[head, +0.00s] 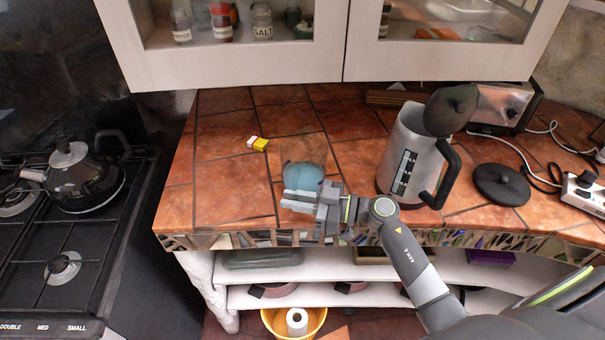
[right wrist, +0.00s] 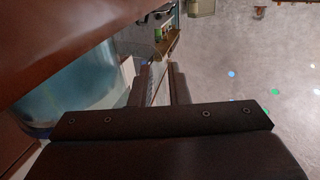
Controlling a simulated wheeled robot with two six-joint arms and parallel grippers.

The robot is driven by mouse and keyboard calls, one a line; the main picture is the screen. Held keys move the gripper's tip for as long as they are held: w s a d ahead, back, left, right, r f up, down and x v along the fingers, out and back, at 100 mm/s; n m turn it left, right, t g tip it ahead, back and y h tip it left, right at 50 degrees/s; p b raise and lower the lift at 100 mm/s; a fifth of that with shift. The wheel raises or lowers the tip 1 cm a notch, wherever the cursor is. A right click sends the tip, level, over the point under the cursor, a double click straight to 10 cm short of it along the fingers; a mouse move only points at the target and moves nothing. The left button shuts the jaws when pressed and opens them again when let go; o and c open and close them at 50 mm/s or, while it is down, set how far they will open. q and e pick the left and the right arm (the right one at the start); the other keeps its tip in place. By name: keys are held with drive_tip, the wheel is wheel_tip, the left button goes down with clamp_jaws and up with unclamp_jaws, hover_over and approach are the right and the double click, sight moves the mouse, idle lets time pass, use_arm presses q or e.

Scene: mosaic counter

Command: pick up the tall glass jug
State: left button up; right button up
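The glass jug (head: 304,176) stands on the tiled counter near its front edge. Its lower part looks pale blue and its upper part is clear and hard to make out. My right gripper (head: 300,201) is at the jug's near side, low over the counter edge, and hides part of its base. In the right wrist view the jug (right wrist: 85,88) is a large bluish shape left of the fingers (right wrist: 162,84). The fingers stand apart with a gap between them. I cannot tell whether part of the jug lies in that gap. My left gripper is not in view.
A metal kettle (head: 402,155) with a black handle stands right of the jug. A black round base (head: 501,184) and a toaster (head: 505,105) are further right. Cabinets (head: 230,66) overhang the back.

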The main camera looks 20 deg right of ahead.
clamp_jaws()
drive_tip(key=shift+r, duration=0.15)
idle(1.3)
